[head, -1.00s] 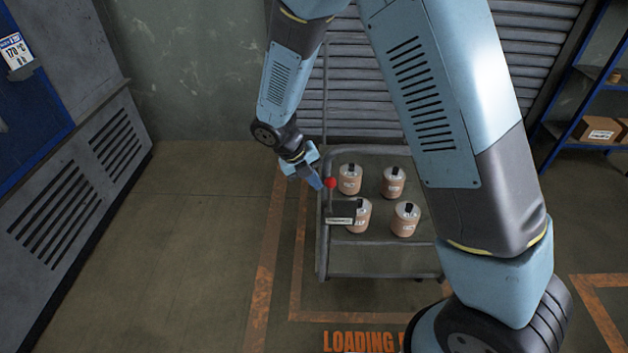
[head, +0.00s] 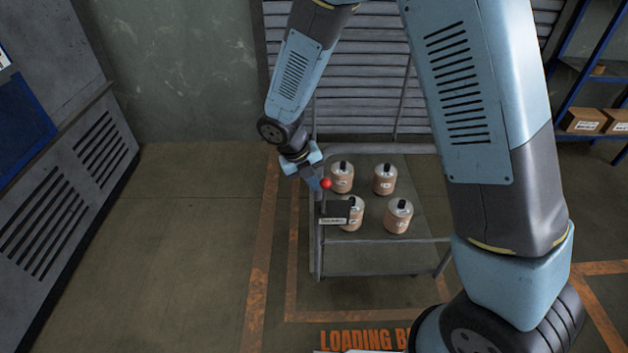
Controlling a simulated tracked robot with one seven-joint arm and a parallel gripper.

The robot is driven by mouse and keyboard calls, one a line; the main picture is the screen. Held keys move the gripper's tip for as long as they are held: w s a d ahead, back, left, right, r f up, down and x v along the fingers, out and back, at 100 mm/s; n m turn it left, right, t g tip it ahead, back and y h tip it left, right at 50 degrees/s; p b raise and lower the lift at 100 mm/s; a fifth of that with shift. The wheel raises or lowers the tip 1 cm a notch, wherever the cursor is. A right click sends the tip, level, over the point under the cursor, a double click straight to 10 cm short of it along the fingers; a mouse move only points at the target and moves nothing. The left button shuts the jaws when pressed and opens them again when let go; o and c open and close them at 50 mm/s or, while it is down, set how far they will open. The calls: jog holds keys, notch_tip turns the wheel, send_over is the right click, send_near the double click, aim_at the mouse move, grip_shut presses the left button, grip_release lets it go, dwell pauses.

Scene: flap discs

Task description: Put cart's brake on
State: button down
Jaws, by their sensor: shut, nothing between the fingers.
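The cart (head: 380,258) is a grey metal frame cart inside the orange floor marking. A red ball knob (head: 326,183) stands at its left side, above a dark box with a pale label (head: 336,220); it looks like the end of the brake lever. My gripper (head: 316,184) is shut and empty, with its fingertips just left of the knob. I cannot tell whether they touch it. The lever below the knob is hard to make out.
Several tan canisters, one of them here (head: 398,216), stand on the cart. A slatted shutter (head: 375,100) is behind it. A grey cabinet (head: 70,200) stands far left, a blue shelf with boxes (head: 583,120) at right. The floor left of the cart is clear.

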jog(key=s+a+r, duration=0.2)
jog(key=a+r, duration=0.4)
jog(key=r, duration=0.3)
jog(key=shift+a, duration=0.3)
jog(key=d+r+m+t+y, duration=0.1)
jog(key=d+r+m+y, duration=0.1)
jog(key=d+r+m, duration=1.7)
jog(key=s+d+r+m+t, duration=0.1)
jog(key=s+d+r+m, duration=0.1)
jog(key=s+d+m, duration=0.5)
jog(key=s+d+r+m+t+y, duration=0.1)
jog(key=s+d+m, duration=0.6)
jog(key=m, duration=0.7)
jog(key=shift+d+r+t+y, duration=0.3)
jog(key=shift+d+r+t, duration=0.45)
jog(key=shift+d, duration=0.35)
